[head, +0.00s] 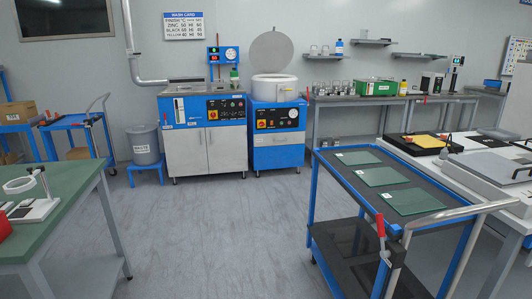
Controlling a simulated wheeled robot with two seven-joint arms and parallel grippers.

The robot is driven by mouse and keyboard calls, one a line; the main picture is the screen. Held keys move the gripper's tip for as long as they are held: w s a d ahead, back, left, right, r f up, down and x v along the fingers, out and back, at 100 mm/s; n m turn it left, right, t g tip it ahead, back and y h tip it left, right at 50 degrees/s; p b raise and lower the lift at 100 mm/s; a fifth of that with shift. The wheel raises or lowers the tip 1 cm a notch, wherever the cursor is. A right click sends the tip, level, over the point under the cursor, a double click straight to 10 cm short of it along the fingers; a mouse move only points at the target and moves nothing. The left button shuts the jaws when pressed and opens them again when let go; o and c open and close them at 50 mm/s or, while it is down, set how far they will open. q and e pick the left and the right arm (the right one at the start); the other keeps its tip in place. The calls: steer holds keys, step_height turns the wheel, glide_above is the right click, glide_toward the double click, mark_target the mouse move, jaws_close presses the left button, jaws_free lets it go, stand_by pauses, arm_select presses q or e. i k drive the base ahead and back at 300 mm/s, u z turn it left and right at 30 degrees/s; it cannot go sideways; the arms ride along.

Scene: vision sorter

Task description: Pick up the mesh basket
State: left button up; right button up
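I cannot make out a mesh basket for certain in the head view. Several small grey metal items (333,88) stand on the back bench, too small to tell whether one is a mesh basket. A blue and white washing machine (203,130) stands at the back wall. Beside it is a blue unit with a white round drum (274,88), its round lid raised. The inside of the drum is hidden from here. Neither of my grippers is in view.
A blue trolley (335,172) with green plates on its top stands at right, near a white bench. A green-topped table (75,180) with a small stand is at left. A grey bucket (144,145) sits on a blue stool. The grey floor (210,225) between is clear.

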mark_target(320, 91)
steer(key=i, duration=6.35)
steer(key=z, duration=3.25)
steer(key=i, duration=2.3)
steer(key=u, duration=2.95)
